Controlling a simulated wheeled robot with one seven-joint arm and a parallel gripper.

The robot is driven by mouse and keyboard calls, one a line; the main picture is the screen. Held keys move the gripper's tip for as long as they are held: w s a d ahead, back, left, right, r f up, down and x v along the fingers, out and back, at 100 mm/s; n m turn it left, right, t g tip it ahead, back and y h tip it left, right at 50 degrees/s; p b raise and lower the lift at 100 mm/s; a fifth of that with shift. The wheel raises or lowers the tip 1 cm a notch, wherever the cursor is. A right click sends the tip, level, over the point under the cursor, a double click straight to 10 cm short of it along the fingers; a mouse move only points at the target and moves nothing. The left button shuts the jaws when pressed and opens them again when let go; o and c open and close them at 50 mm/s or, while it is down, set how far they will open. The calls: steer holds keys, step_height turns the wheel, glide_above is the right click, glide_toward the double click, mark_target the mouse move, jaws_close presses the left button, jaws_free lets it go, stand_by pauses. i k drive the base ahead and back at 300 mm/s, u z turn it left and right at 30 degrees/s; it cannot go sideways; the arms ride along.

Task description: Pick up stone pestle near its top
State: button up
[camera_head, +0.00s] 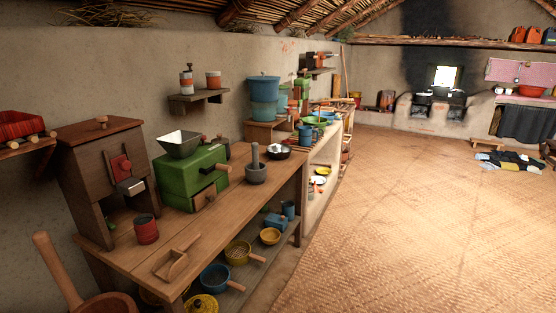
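The grey stone pestle (255,153) stands upright in a dark grey stone mortar (256,173) near the right end of the wooden table (225,204). Its upper shaft rises clear above the mortar rim, and its lower end is hidden inside the mortar. The mortar stands just right of a green grinder (186,176) with a wooden handle. My gripper is not in view.
A dark bowl (279,152) with white contents stands behind the mortar. A red tin (146,229) and a wooden scoop (177,262) lie toward the table's near end. Pans and bowls fill the lower shelf. The woven floor (420,220) to the right is open.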

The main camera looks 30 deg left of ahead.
mark_target(255, 145)
steer(key=u, duration=0.1)
steer(key=i, duration=1.15)
steer(key=u, duration=0.7)
steer(key=i, duration=1.1)
steer(key=u, duration=1.15)
steer(key=i, duration=0.85)
steer(key=u, duration=0.45)
